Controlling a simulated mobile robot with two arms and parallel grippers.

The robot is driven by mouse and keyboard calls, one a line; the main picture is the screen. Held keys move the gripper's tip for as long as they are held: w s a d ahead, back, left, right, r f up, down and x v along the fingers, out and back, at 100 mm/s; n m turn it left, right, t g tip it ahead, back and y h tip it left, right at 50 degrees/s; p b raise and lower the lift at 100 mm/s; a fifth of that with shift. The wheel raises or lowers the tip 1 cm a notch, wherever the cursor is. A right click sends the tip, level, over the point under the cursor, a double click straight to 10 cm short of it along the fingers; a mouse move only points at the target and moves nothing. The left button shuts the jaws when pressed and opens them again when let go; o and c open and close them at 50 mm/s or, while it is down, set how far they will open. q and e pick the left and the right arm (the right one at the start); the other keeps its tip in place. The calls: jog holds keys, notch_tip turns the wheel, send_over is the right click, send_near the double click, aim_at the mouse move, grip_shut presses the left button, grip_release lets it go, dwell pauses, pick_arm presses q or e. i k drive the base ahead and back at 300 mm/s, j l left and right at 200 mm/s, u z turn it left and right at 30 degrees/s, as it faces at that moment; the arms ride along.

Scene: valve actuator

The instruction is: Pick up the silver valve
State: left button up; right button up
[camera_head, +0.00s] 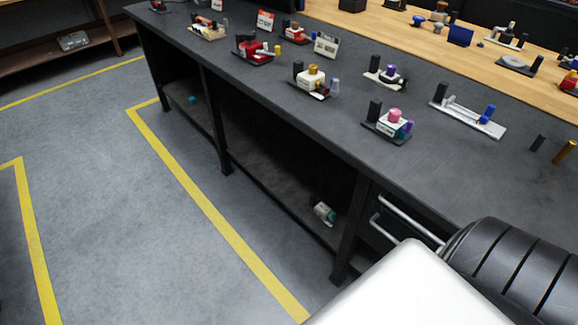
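No silver valve can be made out for certain. Several small valve-like assemblies stand on the dark workbench (330,128), too small to identify surely. One has a cream body and gold top (312,76); a small silver-grey cylinder (335,86) is at its right. Another has a pink cap (394,116) with blue and purple parts. A pale flat plate with black and blue uprights (468,118) lies farther right. A silver-grey object (73,41) rests on the brown shelf at upper left. Neither of my grippers is in view.
A white and teal part (323,212) lies on the bench's lower shelf. Metal bar handles (405,220) stick out at the bench front. A wooden bench (400,33) with more parts stands behind. The grey floor with yellow lines (195,190) is clear at left.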

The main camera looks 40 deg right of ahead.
aim_at(320, 211)
jog(key=i+j+z, duration=0.1)
jog(key=i+z, duration=0.15)
jog(key=i, duration=0.25)
jog(key=i+j+z, duration=0.2)
jog(key=i, duration=0.3)
jog(key=i+j+z, duration=0.25)
jog(key=i, duration=0.25)
